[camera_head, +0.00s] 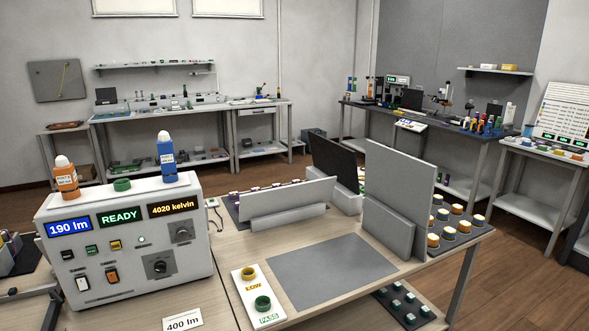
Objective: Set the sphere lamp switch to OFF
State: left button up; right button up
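A white instrument box (130,245) stands on the bench at the left, with lit displays reading "190 lm", "READY" and "4020 kelvin". Its front has a white rocker switch (82,283) and an orange rocker switch (112,276) low on the left. Two dark rotary knobs, an upper one (181,231) and a lower one (160,266), are on the right. Small buttons sit between. The labels are too small to read, so I cannot tell which control is the sphere lamp switch or its position. Neither of my grippers is in view.
An orange bottle (64,176) and a blue bottle (167,158) stand on the box. A "400 lm" card (183,320) lies in front. A LOW/PASS plate (258,296) and a grey mat (331,272) lie to the right, with upright grey panels (400,190) behind.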

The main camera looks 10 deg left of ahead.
aim_at(82, 282)
jog(key=u, duration=1.5)
